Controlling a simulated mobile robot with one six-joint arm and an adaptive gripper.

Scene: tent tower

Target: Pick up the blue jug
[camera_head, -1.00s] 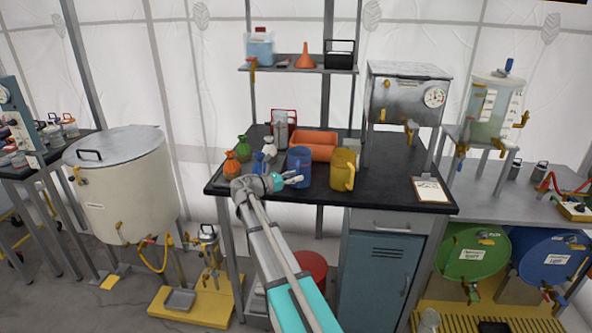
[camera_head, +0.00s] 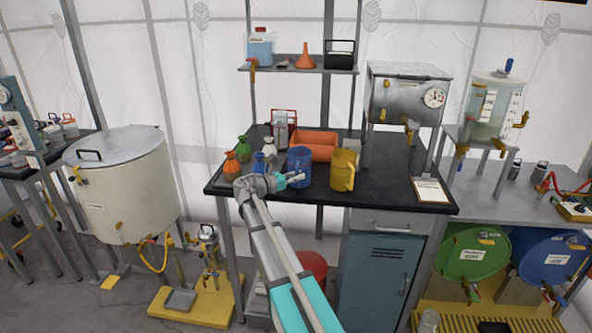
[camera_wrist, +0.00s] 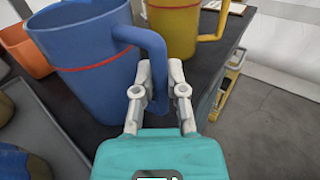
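The blue jug (camera_head: 299,163) stands upright on the dark bench top, left of the yellow jug (camera_head: 343,170). In the wrist view the blue jug (camera_wrist: 83,65) fills the upper left, with a red line around it and its handle toward me. My gripper (camera_head: 300,177) is in front of the jug at handle height. In the wrist view my gripper (camera_wrist: 160,85) has one finger on each side of the handle, and the fingers look closed in on it. The jug's base appears to rest on the bench.
The yellow jug (camera_wrist: 175,28) stands close behind the blue jug in the wrist view. An orange bin (camera_head: 318,146) is behind them. Small bottles, one green (camera_head: 243,148), stand at the left. A clipboard (camera_head: 431,190) lies at the right, with bare bench before it.

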